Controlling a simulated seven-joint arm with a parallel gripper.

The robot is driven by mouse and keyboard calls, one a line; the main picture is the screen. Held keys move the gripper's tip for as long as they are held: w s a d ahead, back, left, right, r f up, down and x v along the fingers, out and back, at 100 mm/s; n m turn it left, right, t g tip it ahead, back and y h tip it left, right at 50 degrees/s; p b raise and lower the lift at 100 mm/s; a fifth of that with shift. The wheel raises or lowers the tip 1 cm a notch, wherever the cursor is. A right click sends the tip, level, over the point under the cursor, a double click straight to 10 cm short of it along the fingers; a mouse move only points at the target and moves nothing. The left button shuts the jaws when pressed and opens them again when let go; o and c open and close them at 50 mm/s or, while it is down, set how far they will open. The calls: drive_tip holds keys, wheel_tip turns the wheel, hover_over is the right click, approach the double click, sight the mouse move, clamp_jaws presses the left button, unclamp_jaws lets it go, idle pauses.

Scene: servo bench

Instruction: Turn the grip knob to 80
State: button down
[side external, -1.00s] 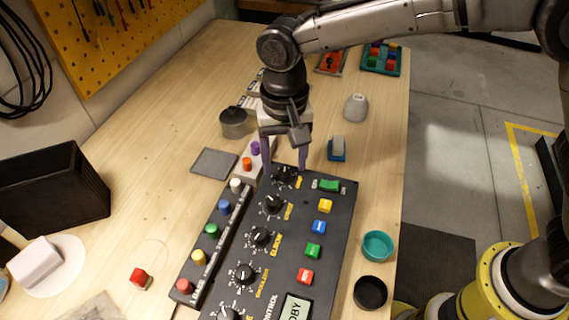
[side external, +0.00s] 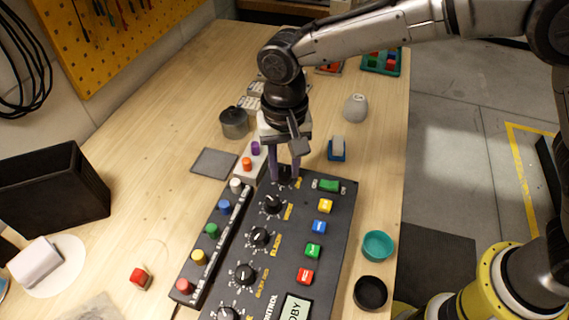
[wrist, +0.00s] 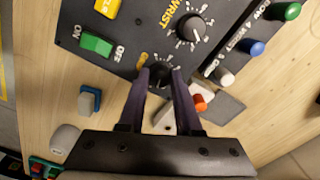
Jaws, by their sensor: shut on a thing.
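The grip knob (wrist: 160,72) is a small black dial at the far end of the dark control panel (side external: 297,222). My gripper (side external: 285,178) is over that end of the panel, pointing down. In the wrist view my gripper (wrist: 160,78) has its two purple fingers shut on the knob, one on each side. The fingers hide much of the knob and most of its scale, so its reading cannot be told. The wrist knob (wrist: 190,29) is the neighbouring dial.
A green on/off switch (side external: 330,186) sits just right of the knob. A strip of coloured buttons (side external: 212,230) runs along the panel's left. A small box with orange and purple buttons (side external: 250,161) stands close by at the far left.

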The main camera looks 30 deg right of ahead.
drive_tip(key=shift+n, duration=0.3)
drive_tip(key=n, duration=0.3)
drive_tip(key=shift+r+n, duration=0.1)
drive_tip(key=shift+n, duration=0.3)
drive_tip(key=n, duration=1.3)
drive_tip(key=shift+n, duration=0.3)
drive_tip(key=c, duration=0.6)
unclamp_jaws()
